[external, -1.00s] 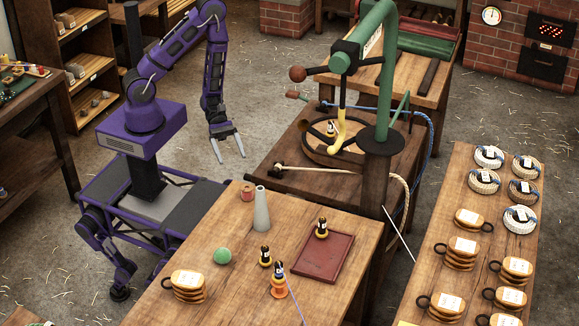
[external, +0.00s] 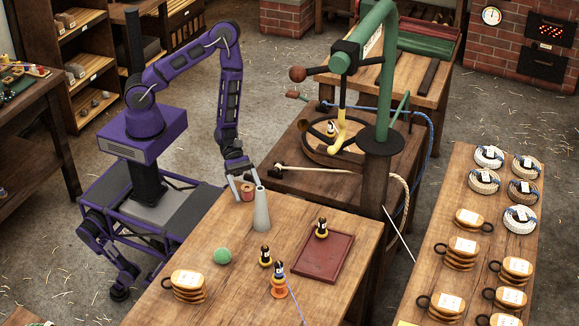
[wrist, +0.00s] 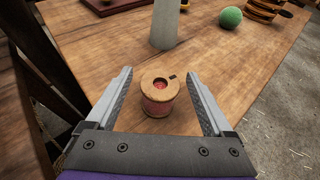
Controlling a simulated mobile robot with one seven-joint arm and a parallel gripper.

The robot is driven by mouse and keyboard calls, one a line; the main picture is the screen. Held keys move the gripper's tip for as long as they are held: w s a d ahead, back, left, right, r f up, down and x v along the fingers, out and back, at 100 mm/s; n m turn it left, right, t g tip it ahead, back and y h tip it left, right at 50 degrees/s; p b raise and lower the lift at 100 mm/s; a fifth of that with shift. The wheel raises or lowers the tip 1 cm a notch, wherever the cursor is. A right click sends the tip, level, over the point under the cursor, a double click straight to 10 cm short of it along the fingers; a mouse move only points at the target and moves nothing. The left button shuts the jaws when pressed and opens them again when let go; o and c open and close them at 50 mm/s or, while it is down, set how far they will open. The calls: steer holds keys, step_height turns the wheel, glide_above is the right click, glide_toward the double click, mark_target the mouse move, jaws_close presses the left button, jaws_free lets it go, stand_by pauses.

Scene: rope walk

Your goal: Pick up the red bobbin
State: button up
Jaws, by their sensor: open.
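The red bobbin (external: 247,192) stands upright on the wooden table near its far left corner. In the wrist view the bobbin (wrist: 159,94) has a pale wooden top with a round hole and red thread around its side. My gripper (external: 244,194) is open at the bobbin, with its fingers pointing down. In the wrist view my gripper (wrist: 162,92) has one finger on each side of the bobbin, with a visible gap at both sides. Whether the fingertips reach below its top is hard to tell.
A grey cone (external: 261,212) stands close beside the bobbin. A green ball (external: 222,256), small black and yellow figures (external: 266,256), a dark red tray (external: 324,257) and a stack of tan discs (external: 188,285) are on the same table (external: 225,224). The wood left of the ball is bare.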

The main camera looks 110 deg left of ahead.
steer(key=shift+x, duration=1.1)
jaws_close()
